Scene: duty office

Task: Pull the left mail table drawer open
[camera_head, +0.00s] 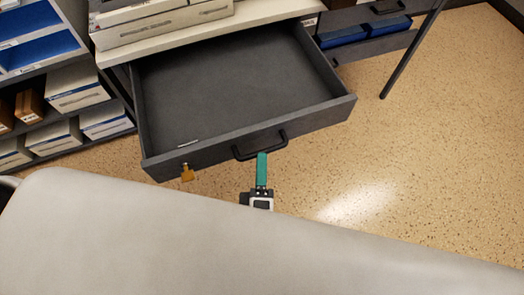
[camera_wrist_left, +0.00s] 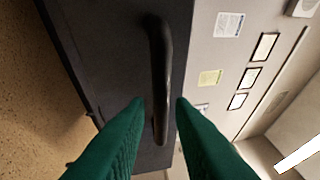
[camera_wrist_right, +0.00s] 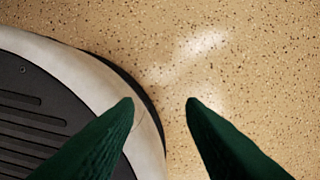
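The dark grey mail table drawer (camera_head: 235,85) stands well out from under the white tabletop (camera_head: 205,32), and its inside looks almost empty. Its black bar handle (camera_head: 260,146) is on the front panel and also shows in the left wrist view (camera_wrist_left: 160,70). My left gripper (camera_head: 262,157) is at the handle. In the left wrist view its green fingers (camera_wrist_left: 160,103) are apart, with the lower part of the handle between them and gaps showing on both sides. My right gripper (camera_wrist_right: 160,102) is open and empty above the floor, and is not visible in the head view.
A brass-coloured key or tag (camera_head: 187,173) hangs at the drawer front's left. A shelf with blue trays (camera_head: 40,48) and boxes (camera_head: 75,87) stands at the left. Another drawer unit with blue bins (camera_head: 345,35) is at the upper right. Speckled floor (camera_head: 430,130) is clear at the right.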

